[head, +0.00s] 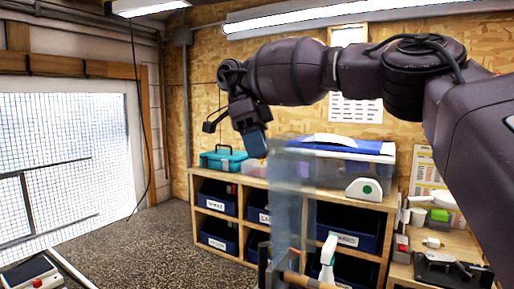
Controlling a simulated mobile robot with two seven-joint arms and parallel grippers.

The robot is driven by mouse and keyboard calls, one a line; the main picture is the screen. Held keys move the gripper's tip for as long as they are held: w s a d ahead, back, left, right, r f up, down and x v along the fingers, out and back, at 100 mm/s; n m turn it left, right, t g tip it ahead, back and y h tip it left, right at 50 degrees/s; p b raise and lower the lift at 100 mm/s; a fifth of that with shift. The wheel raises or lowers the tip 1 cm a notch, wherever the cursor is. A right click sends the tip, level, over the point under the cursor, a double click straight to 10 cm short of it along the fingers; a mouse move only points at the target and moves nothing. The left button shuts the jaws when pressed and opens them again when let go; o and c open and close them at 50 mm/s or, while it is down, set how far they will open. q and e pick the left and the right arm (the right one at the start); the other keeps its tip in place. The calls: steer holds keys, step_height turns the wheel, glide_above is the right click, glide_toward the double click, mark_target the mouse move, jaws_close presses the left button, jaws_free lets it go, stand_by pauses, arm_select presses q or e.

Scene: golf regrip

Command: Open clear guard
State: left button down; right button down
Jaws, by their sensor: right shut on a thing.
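The clear guard (291,205) is a tall see-through panel in the lower middle of the head view, in front of the shelving. My right gripper (252,138) comes in from the right on a raised arm and points down. It is at the guard's upper left corner, where a blue piece shows at the fingertips. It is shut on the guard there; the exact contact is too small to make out. The guard's lower end meets a wooden piece (305,281) at the bottom edge. My left gripper is not in view.
Wooden shelving (330,191) with dark blue bins stands behind the guard. On it are a teal toolbox (223,160) and a clear tub with a blue lid (345,148). A white spray bottle (328,259) stands right of the guard. Open floor (165,240) lies left.

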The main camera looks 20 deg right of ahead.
steer(key=shift+f, duration=0.4)
steer(key=c, duration=1.1)
jaws_free()
steer(key=shift+o, duration=1.4)
steer(key=shift+w+d+r, duration=0.1)
steer(key=shift+w+d, duration=0.1)
steer(key=shift+s+a+r, duration=0.1)
steer(key=shift+s+r, duration=0.05)
